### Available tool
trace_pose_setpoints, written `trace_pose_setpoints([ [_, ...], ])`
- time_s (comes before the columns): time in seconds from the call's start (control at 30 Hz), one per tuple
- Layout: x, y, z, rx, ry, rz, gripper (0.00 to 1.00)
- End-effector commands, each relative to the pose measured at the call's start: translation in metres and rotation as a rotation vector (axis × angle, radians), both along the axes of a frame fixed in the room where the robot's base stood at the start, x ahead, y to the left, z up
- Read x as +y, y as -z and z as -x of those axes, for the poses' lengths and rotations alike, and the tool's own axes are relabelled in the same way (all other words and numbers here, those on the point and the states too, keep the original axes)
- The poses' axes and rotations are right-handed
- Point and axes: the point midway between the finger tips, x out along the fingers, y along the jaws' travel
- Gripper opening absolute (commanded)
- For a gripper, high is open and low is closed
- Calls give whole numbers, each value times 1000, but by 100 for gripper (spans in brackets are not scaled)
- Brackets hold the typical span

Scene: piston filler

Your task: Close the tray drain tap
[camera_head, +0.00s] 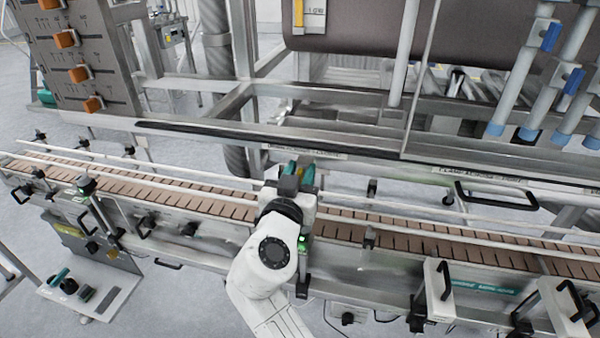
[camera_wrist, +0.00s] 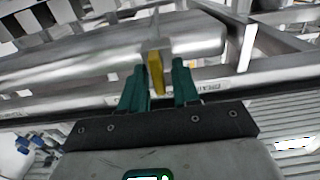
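The tap's yellow lever (camera_wrist: 156,73) stands upright in the wrist view, against a rounded metal body (camera_wrist: 190,40). My gripper (camera_wrist: 158,75) has two teal fingers, one on each side of the lever. The fingers are apart, with a visible gap between the lever and the right finger. The left finger is very close to the lever; I cannot tell if they touch. In the head view my gripper (camera_head: 299,172) is over the conveyor at the machine's front edge, and it mostly hides the tap.
A conveyor (camera_head: 410,240) with brown slats and side rails runs across beneath my arm. Behind it is the machine's metal frame (camera_head: 230,105). A black handle (camera_head: 497,197) sits to the right. Orange knobs (camera_head: 78,74) line a panel at upper left.

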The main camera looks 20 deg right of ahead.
Motion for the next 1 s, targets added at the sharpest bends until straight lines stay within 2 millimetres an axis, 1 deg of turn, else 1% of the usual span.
trace_pose_setpoints([
  [0.03,0,0,0,0,0,0,26],
  [0.3,0,0,0,0,0,0,0],
  [0.67,0,0,0,8,0,11,0],
  [0.87,1,1,0,50,0,67,0],
  [1.0,2,2,-1,104,0,142,0],
])
